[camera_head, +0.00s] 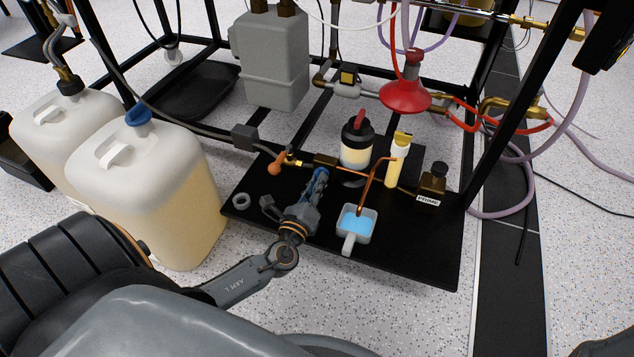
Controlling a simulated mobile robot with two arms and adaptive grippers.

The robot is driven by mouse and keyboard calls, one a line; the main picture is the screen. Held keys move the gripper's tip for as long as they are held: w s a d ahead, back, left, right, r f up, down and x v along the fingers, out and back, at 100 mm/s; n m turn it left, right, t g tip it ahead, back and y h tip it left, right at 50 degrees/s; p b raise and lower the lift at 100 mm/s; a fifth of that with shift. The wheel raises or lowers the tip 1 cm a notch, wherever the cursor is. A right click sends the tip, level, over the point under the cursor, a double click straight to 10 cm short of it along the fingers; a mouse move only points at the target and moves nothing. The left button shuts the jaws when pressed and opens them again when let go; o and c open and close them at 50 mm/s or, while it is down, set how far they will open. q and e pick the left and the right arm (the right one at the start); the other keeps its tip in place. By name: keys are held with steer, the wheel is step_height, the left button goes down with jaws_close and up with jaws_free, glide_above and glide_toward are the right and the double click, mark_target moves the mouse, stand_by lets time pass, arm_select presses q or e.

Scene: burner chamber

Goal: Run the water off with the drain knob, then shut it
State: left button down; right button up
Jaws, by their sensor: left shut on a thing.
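My left gripper (319,178) reaches over the black tray (410,262) and is shut. It seems to be on the drain knob, but the fingers hide nearly all of what they hold. A small light cup (347,244) with a handle stands to the right of the gripper. Blue water (356,223) lies in the cup. A bent copper tube (367,187) ends over the cup. A clear bowl with pale liquid (356,154) and a black top stands behind the gripper, to its right. My right gripper is not in view.
An orange knob (277,163) sits on the line left of the gripper. A yellow-topped cylinder (397,163) and a PRIME block (433,182) stand right. Large jugs (165,185) stand left. A black frame post (520,95) rises at right. The tray's front right is bare.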

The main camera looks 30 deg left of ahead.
arm_select(q)
steer(key=c, duration=1.4)
jaws_free()
steer(key=shift+w, duration=0.1)
steer(key=shift+s, duration=0.2)
steer(key=v, duration=1.1)
steer(key=shift+s, duration=0.35)
steer(key=shift+f, duration=0.1)
